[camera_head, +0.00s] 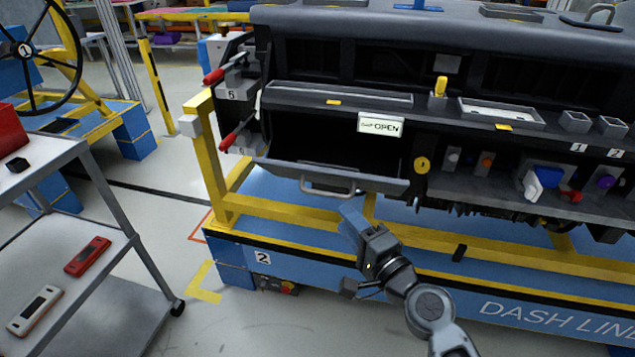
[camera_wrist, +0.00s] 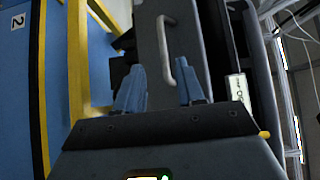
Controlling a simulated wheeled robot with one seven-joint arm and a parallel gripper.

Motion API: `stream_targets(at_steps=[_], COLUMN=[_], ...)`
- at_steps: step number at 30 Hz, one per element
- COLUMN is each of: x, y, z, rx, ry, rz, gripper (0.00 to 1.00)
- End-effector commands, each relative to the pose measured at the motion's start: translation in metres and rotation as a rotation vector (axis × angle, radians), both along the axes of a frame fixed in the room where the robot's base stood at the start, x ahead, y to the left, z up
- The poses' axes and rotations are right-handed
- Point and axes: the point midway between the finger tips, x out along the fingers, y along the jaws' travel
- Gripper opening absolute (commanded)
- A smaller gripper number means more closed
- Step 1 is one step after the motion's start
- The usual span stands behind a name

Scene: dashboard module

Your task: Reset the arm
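My gripper (camera_head: 350,218) is in front of the dashboard module, just below and right of the open lower compartment door in the head view. In the wrist view my gripper (camera_wrist: 162,82) shows two blue-grey fingers spread apart, with nothing held between them. The compartment door (camera_head: 382,183) is tilted down, its curved handle (camera_head: 330,189) facing out. In the wrist view the handle (camera_wrist: 168,48) lies beyond the fingertips, within the gap between them, and looks apart from them. My forearm runs down to the lower right in the head view.
The dashboard (camera_head: 430,35) sits on a yellow frame (camera_head: 213,165) over a blue base (camera_head: 330,262). Red-handled levers (camera_head: 232,136) stick out at its left end. A grey cart (camera_head: 60,245) stands at the left. Floor between cart and base is clear.

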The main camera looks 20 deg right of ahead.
Motion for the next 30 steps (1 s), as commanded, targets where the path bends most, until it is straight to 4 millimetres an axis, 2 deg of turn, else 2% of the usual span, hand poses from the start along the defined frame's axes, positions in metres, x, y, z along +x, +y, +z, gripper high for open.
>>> stream_targets(at_steps=[5, 8, 11, 13, 18, 24, 30], x=[-0.005, -0.025, -0.062, -0.093, -0.17, -0.255, -0.327], y=[0.0, 0.0, -0.001, -0.002, -0.005, -0.005, -0.002], z=[-0.003, -0.014, -0.031, -0.041, -0.052, -0.041, -0.009], rx=[-0.014, -0.072, -0.183, -0.283, -0.537, -0.831, -1.121], ry=[0.006, 0.027, 0.062, 0.087, 0.139, 0.171, 0.173], rz=[-0.003, -0.018, -0.041, -0.056, -0.08, -0.074, -0.039], gripper=[0.38, 0.38, 0.38, 0.38, 0.38, 0.38, 0.38])
